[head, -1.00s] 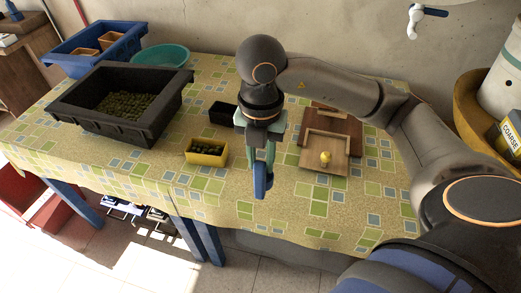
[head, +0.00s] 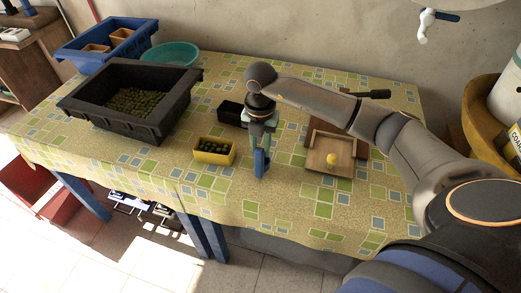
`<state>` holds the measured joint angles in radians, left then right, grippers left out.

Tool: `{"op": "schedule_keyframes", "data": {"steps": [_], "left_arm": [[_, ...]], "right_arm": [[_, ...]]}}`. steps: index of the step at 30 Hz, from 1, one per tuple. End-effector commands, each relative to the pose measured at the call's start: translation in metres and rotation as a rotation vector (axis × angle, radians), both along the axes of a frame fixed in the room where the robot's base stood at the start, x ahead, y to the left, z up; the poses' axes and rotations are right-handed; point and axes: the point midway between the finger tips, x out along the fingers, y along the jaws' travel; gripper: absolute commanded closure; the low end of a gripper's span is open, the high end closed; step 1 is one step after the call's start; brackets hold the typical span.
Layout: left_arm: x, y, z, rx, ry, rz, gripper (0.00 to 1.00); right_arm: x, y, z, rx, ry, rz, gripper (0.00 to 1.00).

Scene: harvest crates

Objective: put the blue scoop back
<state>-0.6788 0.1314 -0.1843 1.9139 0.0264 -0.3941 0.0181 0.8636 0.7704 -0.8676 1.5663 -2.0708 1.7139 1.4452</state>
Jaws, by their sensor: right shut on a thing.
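The blue scoop (head: 260,164) hangs from my right gripper (head: 260,143), whose jaws are shut on it. It is held near the middle of the table, just right of the yellow box (head: 228,160). I cannot tell whether the scoop touches the cloth. Most of the scoop's upper part is hidden by the jaws. My left gripper is not in view.
A black crate of olives (head: 165,127) stands at left, with a blue crate (head: 70,53) and a teal bowl (head: 190,59) behind. A small black box (head: 229,107) is left of my wrist. The front cloth is clear.

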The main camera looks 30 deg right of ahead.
Motion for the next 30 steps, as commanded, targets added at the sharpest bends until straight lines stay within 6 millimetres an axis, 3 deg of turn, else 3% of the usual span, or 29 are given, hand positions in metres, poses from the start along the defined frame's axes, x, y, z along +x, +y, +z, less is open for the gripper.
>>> {"op": "schedule_keyframes", "data": {"steps": [4,14,15,21,23,30], "left_arm": [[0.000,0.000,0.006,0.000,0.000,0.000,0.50],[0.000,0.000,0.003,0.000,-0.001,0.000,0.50],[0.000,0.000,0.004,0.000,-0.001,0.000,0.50],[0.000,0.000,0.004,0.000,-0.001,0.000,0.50],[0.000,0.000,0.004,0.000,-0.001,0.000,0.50],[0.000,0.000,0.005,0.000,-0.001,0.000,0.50]], "right_arm": [[-0.001,0.000,-0.018,0.000,0.003,0.000,1.00],[-0.001,0.000,-0.022,0.000,0.000,0.000,1.00],[-0.001,0.000,-0.021,0.000,0.000,0.000,0.68],[-0.001,0.000,-0.021,-0.001,0.001,0.000,0.46],[-0.001,0.000,-0.021,-0.001,0.001,0.000,0.41],[-0.001,0.000,-0.020,-0.001,0.001,0.000,0.41]]}}
